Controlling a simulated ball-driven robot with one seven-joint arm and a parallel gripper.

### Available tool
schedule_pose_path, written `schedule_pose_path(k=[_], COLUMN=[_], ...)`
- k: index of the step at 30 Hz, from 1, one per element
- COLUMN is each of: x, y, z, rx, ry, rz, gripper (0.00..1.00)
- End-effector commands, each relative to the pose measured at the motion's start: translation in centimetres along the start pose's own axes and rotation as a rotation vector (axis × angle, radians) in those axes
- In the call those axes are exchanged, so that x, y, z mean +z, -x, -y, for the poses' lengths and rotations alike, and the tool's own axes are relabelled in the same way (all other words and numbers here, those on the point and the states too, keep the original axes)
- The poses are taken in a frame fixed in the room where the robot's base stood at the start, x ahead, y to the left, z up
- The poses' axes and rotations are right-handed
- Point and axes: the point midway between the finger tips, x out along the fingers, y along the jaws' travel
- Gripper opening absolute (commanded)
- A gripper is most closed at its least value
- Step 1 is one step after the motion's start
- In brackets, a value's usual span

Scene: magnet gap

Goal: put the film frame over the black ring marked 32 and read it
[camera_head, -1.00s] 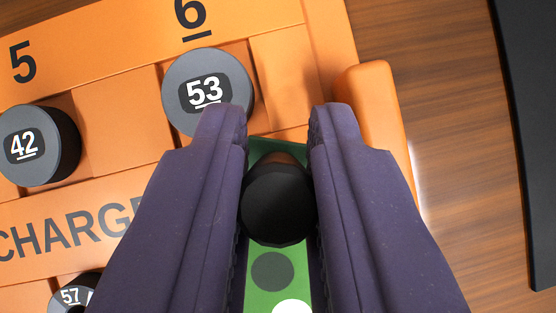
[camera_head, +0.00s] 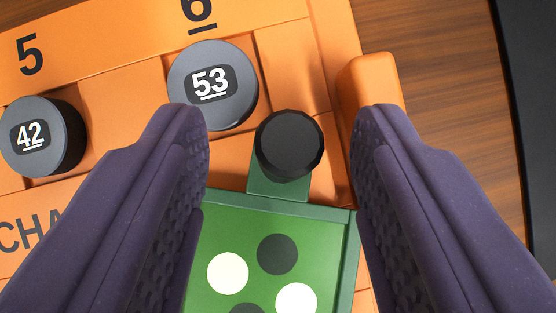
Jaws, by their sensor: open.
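The film frame (camera_head: 353,250) is green with a green film and a black knob (camera_head: 288,145) on a tab at its far edge. It lies at the bottom centre, on or just above the orange board. White and dark round spots show on the film. My gripper (camera_head: 280,120) is open, with one purple finger on each side of the knob and a clear gap to both. The frame's near part is cut off and its left side is hidden by my left finger. No ring marked 32 is in view.
The orange board (camera_head: 110,70) holds grey pucks marked 53 (camera_head: 235,92) and 42 (camera_head: 62,140) in recesses, below printed numbers 5 and 6. An orange raised block (camera_head: 372,80) stands at its right edge. Wooden table (camera_head: 450,130) lies right, with a black object (camera_head: 535,90) beyond.

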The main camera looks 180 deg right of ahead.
Motion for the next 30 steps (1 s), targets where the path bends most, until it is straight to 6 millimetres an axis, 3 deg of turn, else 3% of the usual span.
schedule_pose_path(k=[6, 12, 30], x=[-0.2, -0.1, 0.0], y=[4.3, 6.8, 7.1], z=[0.1, 0.1, 0.1], rx=[-0.001, -0.001, -0.001], ry=[0.001, 0.001, 0.001], rz=[-0.001, 0.0, 0.0], gripper=[0.5, 0.5, 0.5])
